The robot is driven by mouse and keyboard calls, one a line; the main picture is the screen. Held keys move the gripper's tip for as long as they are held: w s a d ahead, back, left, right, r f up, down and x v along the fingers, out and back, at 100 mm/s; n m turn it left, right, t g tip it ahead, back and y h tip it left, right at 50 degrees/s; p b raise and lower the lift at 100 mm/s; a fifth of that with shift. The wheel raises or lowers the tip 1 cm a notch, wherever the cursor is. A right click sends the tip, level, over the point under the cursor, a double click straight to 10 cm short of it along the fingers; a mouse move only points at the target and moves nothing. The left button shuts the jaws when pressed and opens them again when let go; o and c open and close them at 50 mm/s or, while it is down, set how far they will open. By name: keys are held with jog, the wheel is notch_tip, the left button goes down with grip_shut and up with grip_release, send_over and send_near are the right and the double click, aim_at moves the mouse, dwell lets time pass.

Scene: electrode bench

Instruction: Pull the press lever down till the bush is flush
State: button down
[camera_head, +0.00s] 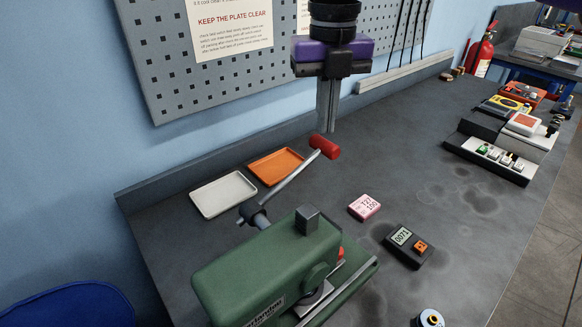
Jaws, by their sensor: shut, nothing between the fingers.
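The green press (255,265) stands on the bench at the bottom centre. Its lever (287,182) is a grey rod that slopes up and to the right from a dark pivot, ending in a red grip (324,147). My gripper (327,130) has a purple and black body and points down. Its grey fingers are shut and empty, with their tips just above or behind the red grip; I cannot tell whether they touch it. I cannot make out the bush at the press. The press body hides part of its working area.
A white tray (211,208) and an orange tray (297,155) lie left of the lever by the wall. A pink label block (364,206) and a black display unit (409,244) lie to the right. A round part (430,318) stands at the bottom edge.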

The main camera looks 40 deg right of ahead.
jog(key=shift+r+p, duration=1.55)
jog(key=shift+r, duration=1)
